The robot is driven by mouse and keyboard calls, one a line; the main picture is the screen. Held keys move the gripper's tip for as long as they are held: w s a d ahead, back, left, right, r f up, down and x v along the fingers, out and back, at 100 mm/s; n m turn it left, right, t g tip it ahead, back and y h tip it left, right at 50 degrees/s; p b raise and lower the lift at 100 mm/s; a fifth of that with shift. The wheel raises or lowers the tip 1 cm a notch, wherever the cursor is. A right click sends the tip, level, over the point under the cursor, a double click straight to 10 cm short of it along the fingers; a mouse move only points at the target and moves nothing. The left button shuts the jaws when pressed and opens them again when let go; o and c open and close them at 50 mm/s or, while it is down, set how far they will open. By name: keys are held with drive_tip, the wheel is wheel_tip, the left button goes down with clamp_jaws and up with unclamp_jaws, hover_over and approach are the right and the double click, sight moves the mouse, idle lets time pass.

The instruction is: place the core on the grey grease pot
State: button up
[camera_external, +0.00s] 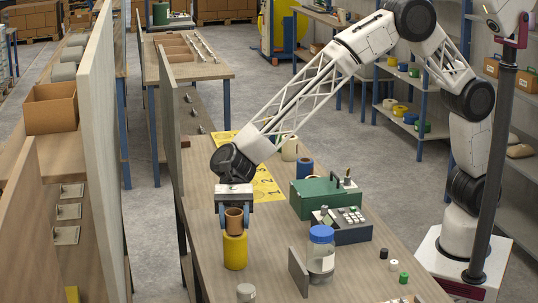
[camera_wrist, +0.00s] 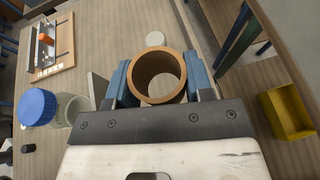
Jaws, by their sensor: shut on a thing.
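The core (camera_external: 234,222) is a short brown cardboard tube, upright between the fingers of my gripper (camera_external: 234,214). In the wrist view, I look down into the open core (camera_wrist: 159,76), with the blue fingers of my gripper (camera_wrist: 159,82) shut on it from both sides. A small grey pot (camera_external: 246,293), which looks like the grey grease pot, stands near the bottom edge of the external view, apart from the core. A pale round top ahead of the core in the wrist view (camera_wrist: 155,39) seems to be the same pot.
A yellow cylinder (camera_external: 235,252) shows just below the core; I cannot tell whether they touch. A blue-lidded jar (camera_external: 321,249) and an upright plate (camera_external: 298,272) stand to the right. Behind them are a grey keypad box (camera_external: 345,231) and green case (camera_external: 315,198).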

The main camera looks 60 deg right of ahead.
drive_tip(key=r+n+g+h, duration=0.1)
drive_tip(key=r, duration=0.1)
hover_over(246, 287)
drive_tip(key=shift+f, duration=3.15)
drive_tip(key=shift+f, duration=0.1)
drive_tip(key=shift+f, duration=1.8)
drive_tip(key=shift+f, duration=0.1)
drive_tip(key=o, duration=0.9)
